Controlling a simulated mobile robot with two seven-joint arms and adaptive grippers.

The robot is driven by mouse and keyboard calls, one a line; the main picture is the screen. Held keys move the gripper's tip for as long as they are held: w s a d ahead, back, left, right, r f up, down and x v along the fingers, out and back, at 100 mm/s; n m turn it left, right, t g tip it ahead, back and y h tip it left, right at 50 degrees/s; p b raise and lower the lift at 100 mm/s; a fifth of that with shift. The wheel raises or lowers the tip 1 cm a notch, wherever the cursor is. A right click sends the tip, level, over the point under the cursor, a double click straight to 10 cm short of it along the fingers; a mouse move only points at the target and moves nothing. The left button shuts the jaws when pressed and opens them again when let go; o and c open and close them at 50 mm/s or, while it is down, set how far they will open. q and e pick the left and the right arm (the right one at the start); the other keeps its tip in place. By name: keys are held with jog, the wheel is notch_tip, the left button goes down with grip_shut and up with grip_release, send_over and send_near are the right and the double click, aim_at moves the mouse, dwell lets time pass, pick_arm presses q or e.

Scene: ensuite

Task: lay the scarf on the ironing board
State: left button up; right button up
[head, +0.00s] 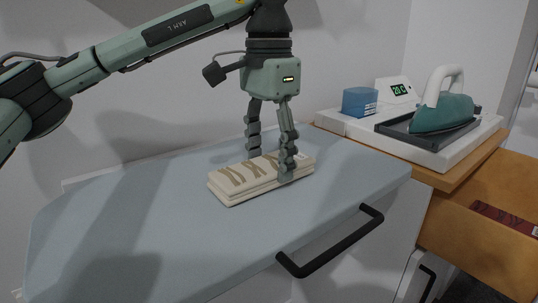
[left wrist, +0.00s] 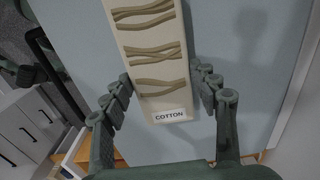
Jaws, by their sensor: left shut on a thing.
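The scarf (head: 238,182) is a folded cream bundle with tan wavy stripes. It lies flat on the light blue ironing board (head: 130,235), towards the board's right end. In the left wrist view the scarf (left wrist: 152,50) shows a white label reading COTTON at its near end. My left gripper (head: 271,168) points down over the scarf, shut on it with one finger at each long side. Both fingers also show in the left wrist view (left wrist: 163,80). The scarf's underside is hidden. My right gripper is in neither view.
A teal iron (head: 443,112) rests on a dark tray on a white unit, with a blue container (head: 359,101) and a small display (head: 397,90) beside it. An open wooden drawer (head: 482,235) is at right. A black handle (head: 331,246) fronts the board. The board's left part is clear.

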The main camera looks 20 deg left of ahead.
aim_at(269, 163)
pick_arm(q)
jog(key=shift+f, duration=0.1)
jog(key=o, duration=0.7)
jog(key=shift+f, duration=0.1)
jog(key=o, duration=0.5)
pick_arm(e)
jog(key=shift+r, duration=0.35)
pick_arm(q)
jog(key=shift+r, duration=0.2)
jog(key=shift+r, duration=0.25)
notch_tip(269, 163, up, 7)
jog(key=shift+p, duration=0.55)
jog(key=shift+r+p, duration=0.6)
jog(key=shift+r, duration=1.65)
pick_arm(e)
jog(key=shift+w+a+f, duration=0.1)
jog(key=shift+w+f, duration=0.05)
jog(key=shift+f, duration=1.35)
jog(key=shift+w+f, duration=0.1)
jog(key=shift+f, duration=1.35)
